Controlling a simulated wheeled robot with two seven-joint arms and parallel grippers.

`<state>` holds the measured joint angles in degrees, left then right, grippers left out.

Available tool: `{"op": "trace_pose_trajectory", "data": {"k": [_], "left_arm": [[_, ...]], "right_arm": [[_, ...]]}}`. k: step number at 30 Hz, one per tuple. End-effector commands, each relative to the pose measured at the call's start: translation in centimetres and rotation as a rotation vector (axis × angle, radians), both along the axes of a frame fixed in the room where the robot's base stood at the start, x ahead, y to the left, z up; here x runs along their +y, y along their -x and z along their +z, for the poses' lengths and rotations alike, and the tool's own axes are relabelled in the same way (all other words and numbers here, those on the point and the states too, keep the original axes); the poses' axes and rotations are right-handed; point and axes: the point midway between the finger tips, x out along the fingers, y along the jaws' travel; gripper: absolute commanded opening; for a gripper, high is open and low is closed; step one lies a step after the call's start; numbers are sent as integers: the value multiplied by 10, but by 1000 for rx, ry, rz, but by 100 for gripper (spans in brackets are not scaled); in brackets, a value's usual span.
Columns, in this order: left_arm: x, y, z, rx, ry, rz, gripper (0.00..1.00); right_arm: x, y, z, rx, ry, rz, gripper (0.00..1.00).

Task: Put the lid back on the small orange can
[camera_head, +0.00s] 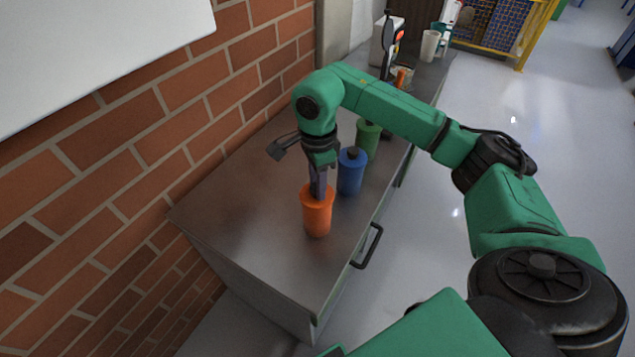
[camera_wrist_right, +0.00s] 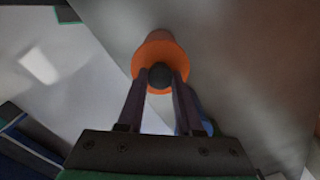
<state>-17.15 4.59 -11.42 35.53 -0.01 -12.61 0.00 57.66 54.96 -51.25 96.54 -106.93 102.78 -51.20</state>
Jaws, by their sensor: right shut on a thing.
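The small orange can (camera_head: 317,217) stands upright on the grey counter, nearest of a row of cans. My right gripper (camera_head: 318,194) points down at its top. In the right wrist view, the gripper's two fingers (camera_wrist_right: 160,84) are shut on the dark knob (camera_wrist_right: 160,75) of the orange lid (camera_wrist_right: 146,68). The lid is over the can (camera_wrist_right: 159,36), whose side shows beyond it. Whether the lid is fully seated on the rim cannot be told. My left gripper is not in view.
A blue can (camera_head: 351,174) with a dark knob stands just behind the orange one, and a green can (camera_head: 367,138) behind that. A brick wall (camera_head: 130,180) borders the counter (camera_head: 250,215) on the left. The counter's near end is clear.

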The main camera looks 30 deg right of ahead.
Motion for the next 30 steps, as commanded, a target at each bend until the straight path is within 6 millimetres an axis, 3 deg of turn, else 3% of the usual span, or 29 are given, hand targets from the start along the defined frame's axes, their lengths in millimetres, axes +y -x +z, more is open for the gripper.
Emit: {"op": "trace_pose_trajectory", "data": {"k": [26,27,30], "left_arm": [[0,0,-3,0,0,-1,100],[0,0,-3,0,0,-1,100],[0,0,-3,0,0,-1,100]], "right_arm": [[0,0,-1,0,0,-1,0],[0,0,-1,0,0,0,38],[0,0,-1,0,0,0,69]]}}
